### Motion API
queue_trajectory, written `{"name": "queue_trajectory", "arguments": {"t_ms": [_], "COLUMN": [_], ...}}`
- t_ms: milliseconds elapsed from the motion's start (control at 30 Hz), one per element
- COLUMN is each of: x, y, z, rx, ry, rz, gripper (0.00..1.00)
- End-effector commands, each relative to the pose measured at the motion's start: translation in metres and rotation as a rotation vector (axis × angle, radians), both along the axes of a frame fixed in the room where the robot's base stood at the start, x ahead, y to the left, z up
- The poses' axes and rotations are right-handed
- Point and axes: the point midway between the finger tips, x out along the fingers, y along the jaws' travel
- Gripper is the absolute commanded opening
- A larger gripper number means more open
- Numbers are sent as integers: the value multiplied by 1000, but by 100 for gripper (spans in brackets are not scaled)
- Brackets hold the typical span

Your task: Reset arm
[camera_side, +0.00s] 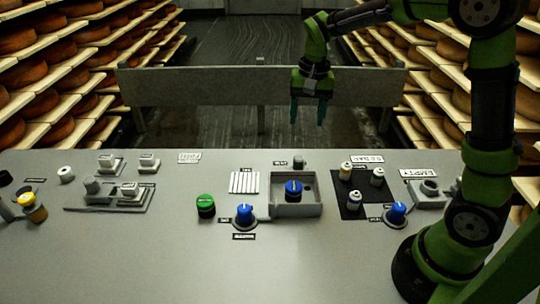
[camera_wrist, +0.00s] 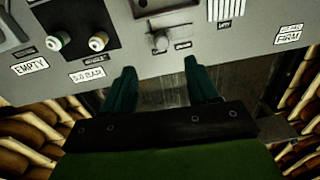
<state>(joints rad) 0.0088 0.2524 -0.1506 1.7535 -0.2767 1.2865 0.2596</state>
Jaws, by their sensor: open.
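My gripper (camera_side: 308,112) hangs beyond the far edge of the grey table (camera_side: 150,250), above the floor, with its fingers pointing down. In the wrist view my gripper (camera_wrist: 164,88) shows two dark teal fingers set well apart, with nothing between them. The gripper is open and empty. My green and black arm rises at the right and bends over to the gripper. No object touches the fingers.
A grey tray (camera_side: 313,210) holds a blue-topped piece (camera_side: 293,190). A green-topped jar (camera_side: 205,206), blue knobs (camera_side: 244,213) and a black mat (camera_side: 347,207) with small jars are nearby. A grey barrier (camera_side: 200,86) stands behind; cheese shelves (camera_side: 50,65) line both sides.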

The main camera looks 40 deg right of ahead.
Motion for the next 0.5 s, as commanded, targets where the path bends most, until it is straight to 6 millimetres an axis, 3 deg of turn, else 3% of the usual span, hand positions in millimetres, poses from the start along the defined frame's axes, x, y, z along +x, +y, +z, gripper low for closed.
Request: {"name": "queue_trajectory", "arguments": {"t_ms": [300,500], "x": [-84,-136], "y": [49,71], "z": [42,53], "rx": [41,20], "ry": [-285,-465], "rz": [279,395], "gripper": [59,59]}}
